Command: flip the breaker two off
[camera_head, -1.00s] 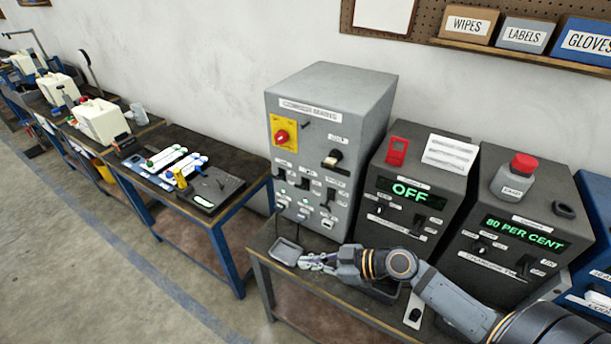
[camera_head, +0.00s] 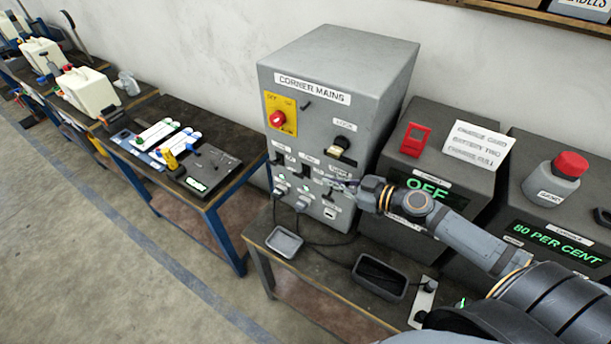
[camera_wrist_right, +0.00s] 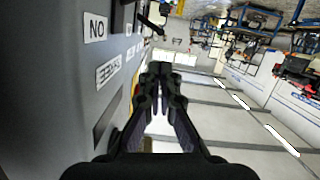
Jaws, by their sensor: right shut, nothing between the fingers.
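The grey CORNER MAINS cabinet (camera_head: 275,88) stands on the bench, with a row of black breaker switches low on its front. The left switch (camera_head: 279,158) and the middle switch (camera_head: 307,170) show in the head view; their labels are too small to read. My right gripper (camera_head: 334,184) is shut and empty, its fingers pointing left across the panel, close to the right-hand switch. In the right wrist view the shut fingers (camera_wrist_right: 161,76) run alongside the grey panel face, with black switch parts (camera_wrist_right: 122,14) at upper left. Contact cannot be told. My left gripper is out of view.
A red knob (camera_head: 278,119) on a yellow plate and a key-like switch (camera_head: 341,145) sit above the breakers. A shallow grey tray (camera_head: 284,243) and a dark tray (camera_head: 380,268) lie on the bench. Dark charger boxes stand at the right.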

